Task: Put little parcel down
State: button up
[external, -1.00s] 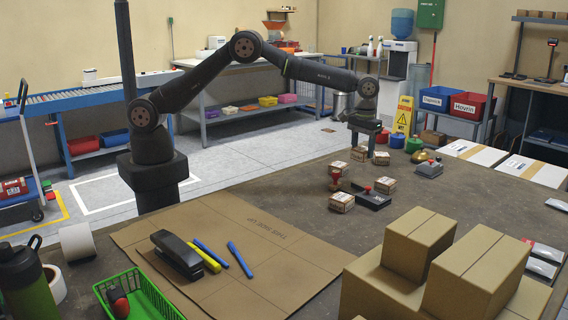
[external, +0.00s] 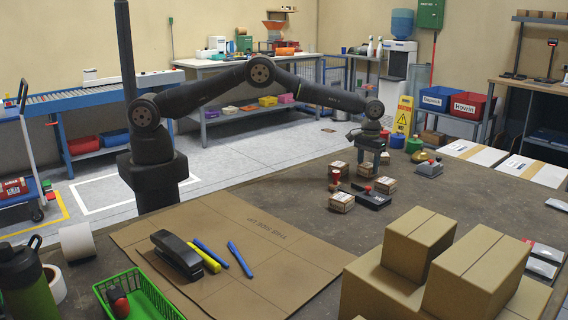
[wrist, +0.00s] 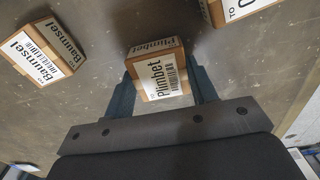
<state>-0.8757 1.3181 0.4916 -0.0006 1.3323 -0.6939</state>
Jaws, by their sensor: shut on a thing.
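My gripper (external: 373,152) is low over the back of the brown worktop, pointing down. It is shut on a little brown parcel (external: 366,170) with a white label. In the wrist view the parcel (wrist: 158,77) reads "Plimbet" and sits between the two fingers (wrist: 163,84). I cannot tell whether its underside touches the worktop.
Other little parcels stand close by: one labelled "Baumsel" (wrist: 45,52), one at upper right in the wrist view (wrist: 235,8), and one nearer the front (external: 341,202). Stampers, a dark ink pad (external: 372,200) and coloured jars (external: 397,141) are near. Large cartons (external: 418,245) fill the front right.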

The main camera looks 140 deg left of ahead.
aim_at(368, 165)
jog(key=shift+f, duration=0.1)
jog(key=o, duration=1)
notch_tip(368, 165, up, 12)
notch_tip(368, 165, down, 12)
jog(key=shift+f, duration=0.1)
jog(key=shift+r, duration=2)
jog(key=shift+f, duration=0.15)
